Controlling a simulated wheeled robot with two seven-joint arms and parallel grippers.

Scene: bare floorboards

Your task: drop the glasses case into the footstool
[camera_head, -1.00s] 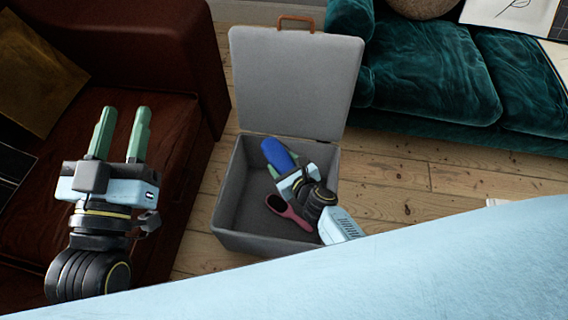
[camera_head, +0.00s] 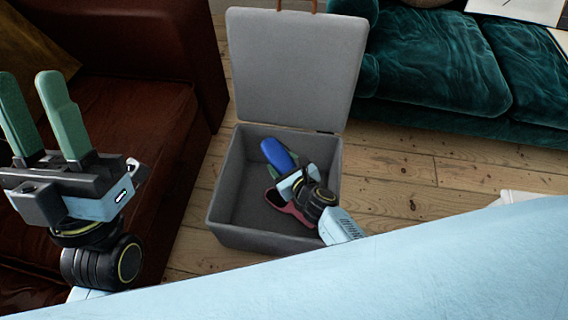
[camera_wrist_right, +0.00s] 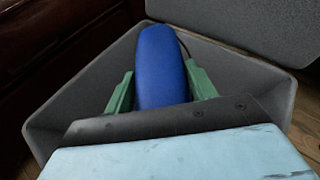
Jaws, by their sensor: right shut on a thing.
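The blue glasses case (camera_head: 277,154) is held between the green fingers of my right gripper (camera_head: 281,163), over the inside of the footstool. In the right wrist view the case (camera_wrist_right: 161,68) lies lengthwise between the two fingers of the right gripper (camera_wrist_right: 162,90). The grey footstool (camera_head: 262,240) stands on the floor with its lid (camera_head: 293,65) raised; its walls also show in the right wrist view (camera_wrist_right: 75,92). My left gripper (camera_head: 38,115) is open and empty at the left, in front of the brown sofa.
A pinkish-red item (camera_head: 289,210), partly hidden by my right gripper, lies on the footstool's floor. A brown leather sofa (camera_head: 150,120) stands at the left. A teal velvet sofa (camera_head: 440,60) stands at the back right. Bare floorboards (camera_head: 390,180) lie between.

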